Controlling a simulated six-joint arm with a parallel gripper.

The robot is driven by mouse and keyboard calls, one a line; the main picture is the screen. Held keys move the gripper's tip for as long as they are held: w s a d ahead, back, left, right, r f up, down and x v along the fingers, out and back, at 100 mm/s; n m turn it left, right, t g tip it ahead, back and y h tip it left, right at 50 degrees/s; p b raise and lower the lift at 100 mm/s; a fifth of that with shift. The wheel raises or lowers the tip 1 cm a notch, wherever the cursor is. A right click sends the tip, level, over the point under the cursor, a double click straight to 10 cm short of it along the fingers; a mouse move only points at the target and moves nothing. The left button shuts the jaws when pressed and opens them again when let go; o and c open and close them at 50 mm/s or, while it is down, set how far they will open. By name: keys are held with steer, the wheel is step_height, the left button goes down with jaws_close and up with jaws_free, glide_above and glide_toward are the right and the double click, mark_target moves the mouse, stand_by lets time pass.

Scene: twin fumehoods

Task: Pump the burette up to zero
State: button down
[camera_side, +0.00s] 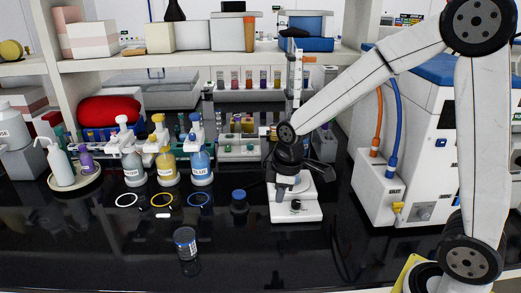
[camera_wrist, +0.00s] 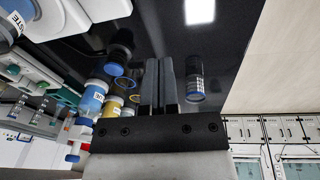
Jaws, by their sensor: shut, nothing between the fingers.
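A tall, slim upright apparatus (camera_side: 296,75), which looks like the burette, rises behind my arm in the side view. My wrist hides its lower part, and no liquid level or zero mark is readable. A white base unit with a black knob (camera_side: 297,207) stands below my wrist. My gripper (camera_side: 283,184) is above this unit in the side view, its fingers hard to make out against the dark parts. In the wrist view my gripper (camera_wrist: 161,64) shows two dark fingers together with nothing between them.
White (camera_side: 133,165), yellow (camera_side: 166,165) and blue (camera_side: 201,164) bottles stand to the left. A large white machine (camera_side: 425,145) blocks the right.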

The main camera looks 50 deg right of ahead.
steer(key=w+r+n, duration=0.3)
steer(key=w+n, duration=0.4)
steer(key=w, duration=0.1)
step_height(320, 180, up, 3)
steer(key=n+g, duration=0.2)
steer(key=n, duration=1)
glide_above(239, 194)
steer(key=shift+w+r, duration=0.15)
steer(key=shift+w, duration=0.05)
step_height(239, 194, down, 14)
steer(key=shift+f, duration=0.1)
stand_by(0.4)
steer(key=shift+f, duration=1.05)
steer(key=shift+s+f, duration=0.1)
